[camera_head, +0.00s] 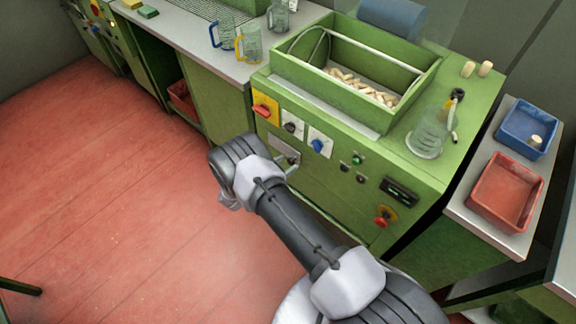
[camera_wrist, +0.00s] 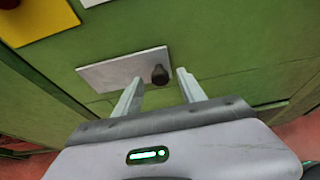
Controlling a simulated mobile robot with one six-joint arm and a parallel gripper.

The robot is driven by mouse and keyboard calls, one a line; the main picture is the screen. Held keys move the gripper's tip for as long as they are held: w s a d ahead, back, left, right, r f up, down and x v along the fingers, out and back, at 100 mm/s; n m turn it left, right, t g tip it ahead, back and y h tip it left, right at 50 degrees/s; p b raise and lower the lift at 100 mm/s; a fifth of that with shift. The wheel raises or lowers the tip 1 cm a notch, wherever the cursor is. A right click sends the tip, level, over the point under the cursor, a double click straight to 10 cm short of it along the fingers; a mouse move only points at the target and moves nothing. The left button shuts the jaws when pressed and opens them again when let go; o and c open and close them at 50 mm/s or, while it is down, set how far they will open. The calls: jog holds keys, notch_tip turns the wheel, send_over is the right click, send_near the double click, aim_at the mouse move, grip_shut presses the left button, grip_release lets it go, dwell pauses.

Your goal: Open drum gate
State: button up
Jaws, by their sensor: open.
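A grey metal plate (camera_wrist: 108,72) with a dark round knob (camera_wrist: 159,75) is on the green front panel in the wrist view. The plate also shows on the front of the green machine (camera_head: 284,150) in the head view, partly behind my arm. I cannot tell for sure whether this knob belongs to the drum gate. My gripper (camera_wrist: 159,76) is open, its two fingers apart and pointing at the panel. The knob appears between the fingertips, slightly beyond them; I see no contact. In the head view my wrist hides most of the gripper.
The machine's front also carries a yellow plate with a red handle (camera_head: 263,111), a blue knob (camera_head: 318,145) and a red button (camera_head: 382,219). An open bin (camera_head: 290,77) on top holds corks. Blue (camera_head: 527,127) and red trays (camera_head: 507,192) stand at right. Floor at left is clear.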

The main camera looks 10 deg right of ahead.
jog(key=shift+x, duration=0.85)
grip_shut()
dwell(0.8)
